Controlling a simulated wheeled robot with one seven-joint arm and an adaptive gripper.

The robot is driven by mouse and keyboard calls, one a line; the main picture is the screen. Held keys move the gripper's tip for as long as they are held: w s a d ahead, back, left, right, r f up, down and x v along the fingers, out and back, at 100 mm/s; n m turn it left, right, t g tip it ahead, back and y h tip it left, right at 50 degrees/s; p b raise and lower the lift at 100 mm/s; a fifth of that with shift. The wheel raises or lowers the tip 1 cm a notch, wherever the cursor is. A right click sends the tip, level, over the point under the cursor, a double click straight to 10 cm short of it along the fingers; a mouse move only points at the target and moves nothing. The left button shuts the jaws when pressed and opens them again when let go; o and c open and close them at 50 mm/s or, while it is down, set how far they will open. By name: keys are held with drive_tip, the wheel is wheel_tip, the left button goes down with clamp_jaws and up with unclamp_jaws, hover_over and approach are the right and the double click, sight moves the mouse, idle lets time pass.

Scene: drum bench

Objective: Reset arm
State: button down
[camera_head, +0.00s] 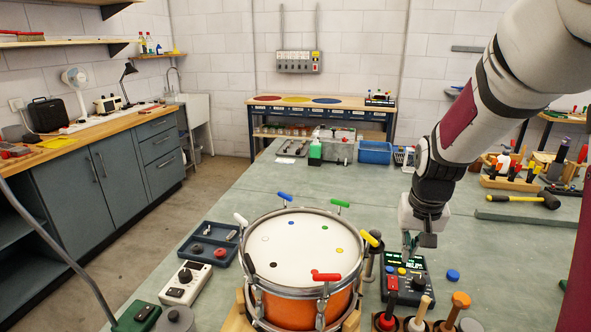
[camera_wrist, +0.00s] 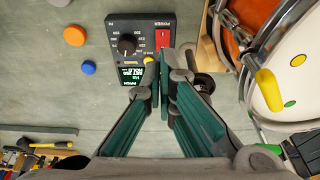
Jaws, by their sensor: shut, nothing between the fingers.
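My arm reaches in from the upper right in the head view. My gripper (camera_head: 408,250) points down over the far edge of a dark tuner box (camera_head: 420,283) on the bench. In the wrist view my gripper (camera_wrist: 165,78) has its green-padded fingers together at the tips, with nothing seen between them. The tuner box (camera_wrist: 118,28) lies beyond the fingertips, showing a black knob, a red power switch and a lit green display. The fingertips partly cover the box's lower right. I cannot tell whether they touch it.
A drum (camera_head: 300,250) with coloured keys around its rim stands left of my gripper. Upright tool handles (camera_head: 455,305) are in front. A blue cap (camera_head: 453,275) lies right of the box.

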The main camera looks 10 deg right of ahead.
drive_tip(key=s+a+r+n, duration=0.1)
drive_tip(key=s+a+r, duration=0.3)
drive_tip(key=s, duration=0.3)
drive_tip(key=s+a+r+n+t, duration=0.1)
drive_tip(key=s+a+r+n, duration=0.1)
drive_tip(key=s+a+r, duration=0.2)
drive_tip(key=s+a+r+n+t+y, duration=0.1)
drive_tip(key=s+a+r, duration=0.3)
drive_tip(key=s, duration=0.6)
drive_tip(key=shift+s+a+n, duration=0.3)
drive_tip(key=shift+s+a, duration=0.1)
drive_tip(key=shift+a, duration=0.3)
drive_tip(key=c, duration=2.3)
unclamp_jaws()
drive_tip(key=shift+r, duration=0.15)
